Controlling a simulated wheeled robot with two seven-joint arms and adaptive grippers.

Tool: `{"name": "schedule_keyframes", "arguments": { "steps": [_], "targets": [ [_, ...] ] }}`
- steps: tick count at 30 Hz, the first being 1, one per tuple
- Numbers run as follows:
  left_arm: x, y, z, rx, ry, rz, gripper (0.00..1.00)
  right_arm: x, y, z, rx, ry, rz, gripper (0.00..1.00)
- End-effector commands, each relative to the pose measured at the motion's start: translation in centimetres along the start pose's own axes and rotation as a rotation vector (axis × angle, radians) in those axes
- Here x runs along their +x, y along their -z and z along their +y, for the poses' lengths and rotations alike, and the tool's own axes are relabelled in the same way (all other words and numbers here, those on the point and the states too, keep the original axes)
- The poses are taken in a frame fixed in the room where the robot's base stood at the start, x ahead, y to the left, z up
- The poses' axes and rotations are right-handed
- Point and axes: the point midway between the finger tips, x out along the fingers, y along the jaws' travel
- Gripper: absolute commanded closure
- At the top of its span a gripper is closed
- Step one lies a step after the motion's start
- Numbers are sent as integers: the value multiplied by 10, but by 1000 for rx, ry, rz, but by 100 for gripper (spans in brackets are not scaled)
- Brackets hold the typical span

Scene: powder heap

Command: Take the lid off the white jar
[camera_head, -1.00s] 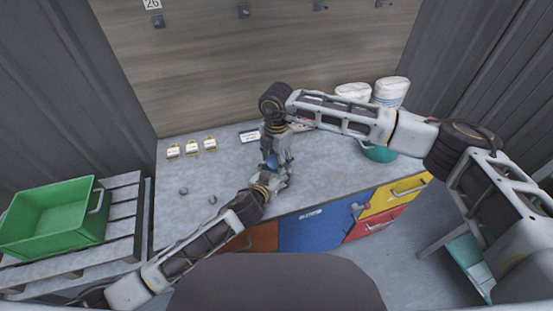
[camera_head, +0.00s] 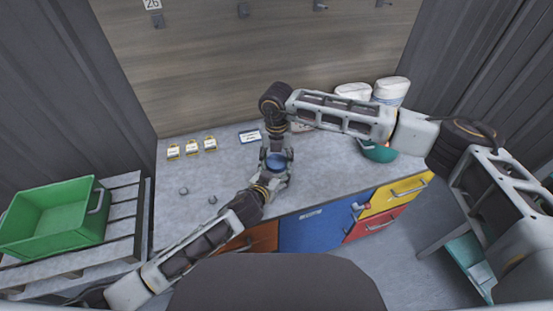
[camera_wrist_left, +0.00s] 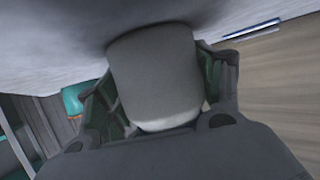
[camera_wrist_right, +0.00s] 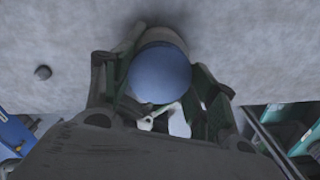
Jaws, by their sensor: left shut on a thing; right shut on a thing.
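The white jar fills the middle of the left wrist view (camera_wrist_left: 155,75), looking grey in shadow, with a finger on each side. My left gripper (camera_head: 276,174) is shut on the jar's body at the bench's front half. The blue lid (camera_head: 277,161) faces up in the head view, and it shows as a round disc in the right wrist view (camera_wrist_right: 160,74). My right gripper (camera_head: 275,152) is shut on the lid, its fingers on both sides. The lid appears to be at the jar's top; whether there is a gap under it I cannot tell.
Two small grey pieces (camera_head: 183,191) lie left on the bench. Several small yellow-and-white items (camera_head: 191,147) and a blue-edged card (camera_head: 250,136) lie behind. White sacks (camera_head: 391,90) and a teal bowl (camera_head: 379,154) stand right. A green crate (camera_head: 52,216) sits far left.

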Motion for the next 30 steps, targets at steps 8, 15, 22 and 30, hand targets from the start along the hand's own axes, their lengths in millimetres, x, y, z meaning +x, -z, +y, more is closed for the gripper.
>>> {"name": "schedule_keyframes", "arguments": {
  "steps": [8,15,22,30],
  "targets": [
    [0,-1,1,1,-1,-2,99,0,-1,0,-222,0,-3,71],
    [0,-1,1,1,-1,-2,99,0,-1,0,-415,-1,-3,71],
    [0,-1,1,1,-1,-2,99,0,-1,0,-601,-2,-4,71],
    [0,-1,1,1,-1,-2,99,0,-1,0,-819,-3,-5,71]
  ]
}}
